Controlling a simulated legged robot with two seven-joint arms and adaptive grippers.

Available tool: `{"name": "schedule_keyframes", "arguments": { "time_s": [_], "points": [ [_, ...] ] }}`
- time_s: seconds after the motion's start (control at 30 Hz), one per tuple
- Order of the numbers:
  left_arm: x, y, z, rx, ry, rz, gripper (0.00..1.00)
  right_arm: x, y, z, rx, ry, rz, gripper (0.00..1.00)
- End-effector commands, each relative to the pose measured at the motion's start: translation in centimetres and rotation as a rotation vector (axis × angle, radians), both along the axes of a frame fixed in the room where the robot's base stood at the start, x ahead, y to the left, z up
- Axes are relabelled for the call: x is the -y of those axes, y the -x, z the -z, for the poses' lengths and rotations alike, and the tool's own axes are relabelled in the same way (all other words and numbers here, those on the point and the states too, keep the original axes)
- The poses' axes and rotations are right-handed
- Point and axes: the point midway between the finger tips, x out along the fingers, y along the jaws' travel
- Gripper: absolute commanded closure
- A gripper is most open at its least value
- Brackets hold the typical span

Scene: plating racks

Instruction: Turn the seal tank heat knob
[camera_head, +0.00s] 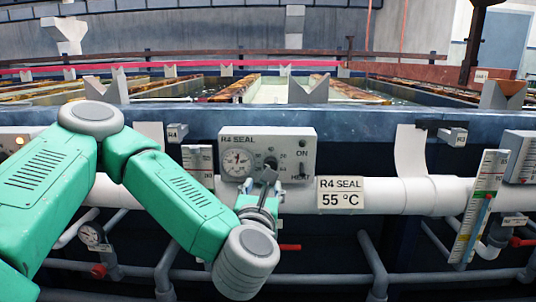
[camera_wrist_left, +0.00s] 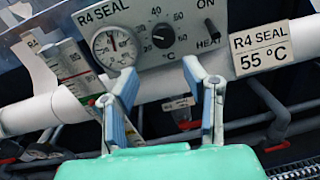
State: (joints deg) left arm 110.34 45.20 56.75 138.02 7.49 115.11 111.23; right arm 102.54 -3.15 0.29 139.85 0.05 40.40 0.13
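The R4 SEAL control box (camera_head: 294,140) is a grey panel on the front of the tank line. Its dark round heat knob (camera_wrist_left: 163,36) sits between the dial gauge (camera_wrist_left: 114,48) and the ON/HEAT switch (camera_wrist_left: 211,28), with temperature numbers around it. In the head view the knob (camera_head: 270,161) is just above my left fingertips and partly hidden. My left gripper (camera_head: 268,178) is in front of the box's lower edge. In the wrist view its two fingers (camera_wrist_left: 160,77) are spread apart and empty, below the knob. The knob's exact setting is too small to read. My right gripper is not in view.
An R4 SEAL 55 °C sign (camera_head: 341,193) hangs right of the box on a white pipe (camera_head: 400,196). A thermometer strip (camera_head: 480,205) stands further right. Pipes with red valve handles run below. The tank rim (camera_head: 370,122) is above the box.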

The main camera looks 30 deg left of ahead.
Motion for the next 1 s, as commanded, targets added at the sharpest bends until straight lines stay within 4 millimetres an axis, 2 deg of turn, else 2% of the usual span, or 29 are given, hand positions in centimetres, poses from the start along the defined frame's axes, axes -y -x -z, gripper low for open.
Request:
{"name": "schedule_keyframes", "arguments": {
  "time_s": [0.03, 0.5, 0.8, 1.0],
  "points": [
    [0.0, -0.1, -0.5, -0.003, -0.002, 0.000, 0.60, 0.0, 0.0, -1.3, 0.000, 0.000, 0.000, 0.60],
    [-0.5, -0.2, -0.2, -0.003, -0.009, 0.017, 0.60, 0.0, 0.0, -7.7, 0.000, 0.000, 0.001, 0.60],
    [-3.5, -6.0, 0.2, 0.004, -0.009, 0.013, 0.60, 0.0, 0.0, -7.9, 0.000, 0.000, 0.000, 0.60],
    [-4.7, -8.8, 0.2, 0.004, -0.010, 0.016, 0.60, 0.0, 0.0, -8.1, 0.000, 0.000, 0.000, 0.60]
  ]
}}
